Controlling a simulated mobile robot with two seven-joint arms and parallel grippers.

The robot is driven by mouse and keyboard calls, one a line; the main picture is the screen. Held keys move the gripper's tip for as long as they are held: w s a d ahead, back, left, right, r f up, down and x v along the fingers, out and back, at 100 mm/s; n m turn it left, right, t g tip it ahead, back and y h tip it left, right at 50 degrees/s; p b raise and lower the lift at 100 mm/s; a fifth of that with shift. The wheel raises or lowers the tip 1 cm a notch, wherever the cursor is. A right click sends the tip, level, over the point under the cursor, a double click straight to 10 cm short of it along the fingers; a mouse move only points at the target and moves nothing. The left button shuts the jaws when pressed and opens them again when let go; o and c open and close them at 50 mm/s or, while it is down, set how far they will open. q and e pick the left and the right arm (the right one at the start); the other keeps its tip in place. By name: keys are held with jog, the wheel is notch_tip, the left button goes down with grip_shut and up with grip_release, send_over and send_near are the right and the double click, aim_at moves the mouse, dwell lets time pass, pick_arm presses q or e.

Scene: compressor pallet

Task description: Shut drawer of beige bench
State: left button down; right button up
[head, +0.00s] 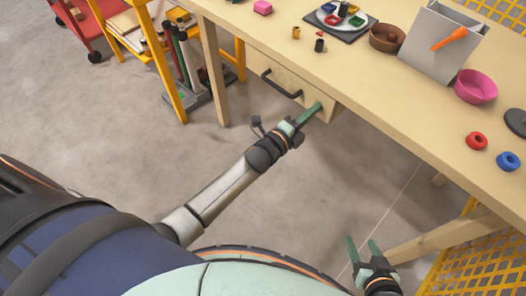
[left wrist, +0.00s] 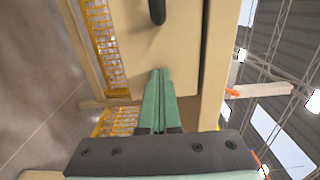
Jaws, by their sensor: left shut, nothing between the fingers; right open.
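The beige bench (head: 350,75) runs across the upper right of the head view. Its drawer (head: 262,66) is under the near edge, with a black bar handle (head: 281,84) on its front. My left gripper (head: 314,111) is shut and empty, its fingertips at the drawer front to the right of the handle. In the left wrist view the shut fingers (left wrist: 158,75) point at the drawer front (left wrist: 185,50), with the handle (left wrist: 157,10) at the top. Contact is hard to tell, as is any remaining drawer gap. My right gripper (head: 363,247) is open and empty, low and away from the bench.
Bins, a grey box (head: 440,42), a pink bowl (head: 475,87) and small coloured parts stand on the bench top. A bench leg (head: 213,75) and a yellow-framed rack (head: 165,60) are left of the drawer. The floor in front is clear.

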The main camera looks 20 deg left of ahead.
pick_arm(q)
jog(key=p+v, duration=0.1)
jog(key=v, duration=1.1)
jog(key=shift+s+p, duration=0.2)
jog(key=shift+p, duration=0.15)
jog(key=shift+a, duration=0.1)
